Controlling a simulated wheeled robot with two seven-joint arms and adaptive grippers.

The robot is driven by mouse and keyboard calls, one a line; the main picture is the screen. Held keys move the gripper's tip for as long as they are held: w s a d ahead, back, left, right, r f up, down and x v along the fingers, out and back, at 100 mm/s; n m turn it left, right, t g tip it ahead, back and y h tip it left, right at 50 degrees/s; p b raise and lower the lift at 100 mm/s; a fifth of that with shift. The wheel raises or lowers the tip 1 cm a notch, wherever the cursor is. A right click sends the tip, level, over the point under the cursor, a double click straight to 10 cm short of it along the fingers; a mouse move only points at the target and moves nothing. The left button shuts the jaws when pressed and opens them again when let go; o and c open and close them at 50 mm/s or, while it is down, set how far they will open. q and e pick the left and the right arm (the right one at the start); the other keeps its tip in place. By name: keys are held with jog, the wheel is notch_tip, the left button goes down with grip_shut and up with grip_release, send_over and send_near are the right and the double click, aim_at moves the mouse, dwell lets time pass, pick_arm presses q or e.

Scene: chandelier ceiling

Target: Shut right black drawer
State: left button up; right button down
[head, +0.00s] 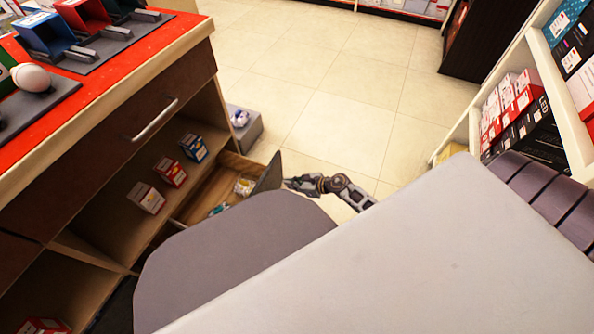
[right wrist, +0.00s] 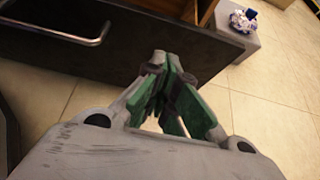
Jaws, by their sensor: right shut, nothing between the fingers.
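The black drawer (head: 268,176) stands pulled out from the lower right part of the counter. Its light wooden inside shows, with a few small items in it. In the right wrist view its dark front (right wrist: 125,47) spans the top, with a silver bar handle (right wrist: 75,41) at the left. My right gripper (head: 289,183) is just outside the drawer front, its fingers shut and empty. In the right wrist view the closed green-padded fingertips (right wrist: 160,58) point at the front, right of the handle; I cannot tell whether they touch it. My left gripper is not in view.
The counter (head: 190,40) has a closed upper drawer with a handle (head: 155,118) and an open shelf with small boxes (head: 171,172). A grey block (head: 244,128) stands beyond the drawer. Stocked shelves (head: 560,110) are at the right. The tiled floor (head: 330,100) between is clear.

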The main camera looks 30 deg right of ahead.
aim_at(267, 179)
jog(key=shift+w+a+r+b+x, duration=0.1)
jog(key=shift+r+b+x, duration=0.3)
jog(key=shift+x, duration=0.9)
jog(key=shift+w+a+r+b+x, duration=0.15)
jog(key=shift+b+x, duration=0.4)
jog(key=shift+x, duration=0.75)
jog(key=shift+w+a+r+b+x, duration=0.1)
jog(key=shift+r+b+x, duration=0.3)
jog(key=shift+x, duration=0.9)
jog(key=shift+f, duration=0.1)
